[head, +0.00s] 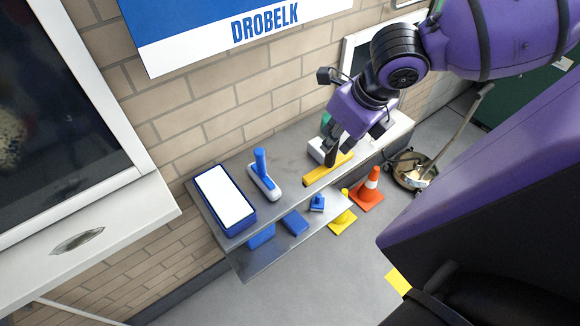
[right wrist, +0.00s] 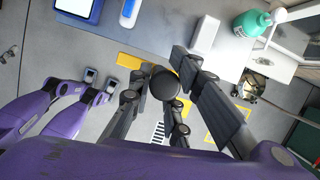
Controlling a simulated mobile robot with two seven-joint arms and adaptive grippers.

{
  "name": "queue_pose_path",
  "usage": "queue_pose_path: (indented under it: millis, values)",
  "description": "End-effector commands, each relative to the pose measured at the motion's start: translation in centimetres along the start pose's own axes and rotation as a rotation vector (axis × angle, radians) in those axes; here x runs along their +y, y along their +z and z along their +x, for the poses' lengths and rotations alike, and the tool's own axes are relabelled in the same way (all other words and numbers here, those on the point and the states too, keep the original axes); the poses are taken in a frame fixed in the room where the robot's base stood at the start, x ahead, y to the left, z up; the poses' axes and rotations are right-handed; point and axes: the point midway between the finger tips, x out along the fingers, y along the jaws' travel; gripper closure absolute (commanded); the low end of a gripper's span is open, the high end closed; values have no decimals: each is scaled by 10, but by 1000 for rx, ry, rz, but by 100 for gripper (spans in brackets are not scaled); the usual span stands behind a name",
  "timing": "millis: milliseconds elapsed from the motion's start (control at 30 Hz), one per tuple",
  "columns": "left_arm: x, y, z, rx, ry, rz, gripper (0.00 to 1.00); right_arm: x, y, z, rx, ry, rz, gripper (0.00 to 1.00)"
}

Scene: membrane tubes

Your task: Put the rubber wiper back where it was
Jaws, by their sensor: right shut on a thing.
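The rubber wiper has a long yellow head (head: 320,174) and a dark handle. The head lies along the front part of the grey metal shelf top (head: 290,185). I cannot tell if it touches the surface or hovers just above it. My right gripper (head: 334,138) is above the wiper, shut on its handle. In the right wrist view, the round dark handle end (right wrist: 165,83) sits among the gripper fingers, and part of the yellow head (right wrist: 128,63) shows beyond it. My left gripper is not in view.
A blue tray (head: 250,214) with a white inside and a blue-and-white tool (head: 264,176) stand left of the wiper. A white box (head: 317,149) and green bottle (right wrist: 250,22) are behind it. Blue items (head: 295,222) lie on the lower shelf. Orange (head: 368,190) and yellow (head: 341,220) cones stand nearby.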

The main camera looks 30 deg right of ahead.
Motion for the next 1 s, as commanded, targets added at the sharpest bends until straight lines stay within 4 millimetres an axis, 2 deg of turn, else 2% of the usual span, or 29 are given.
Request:
queue_pose_path:
  millis: [167, 300, 400, 500, 700, 1000]
  values:
    - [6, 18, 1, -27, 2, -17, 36, -1, 14, 17, -21, 4, -5, 100]
    - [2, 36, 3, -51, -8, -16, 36, -3, 40, 44, -20, 9, -1, 100]
    - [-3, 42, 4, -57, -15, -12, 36, -7, 60, 62, -20, 7, 0, 100]
    - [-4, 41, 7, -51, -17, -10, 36, -10, 76, 82, -18, 7, 0, 100]
    - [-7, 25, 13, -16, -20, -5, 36, -14, 90, 118, -20, 2, -1, 100]
    - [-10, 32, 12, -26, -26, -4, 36, -16, 98, 140, -21, 1, -1, 100]
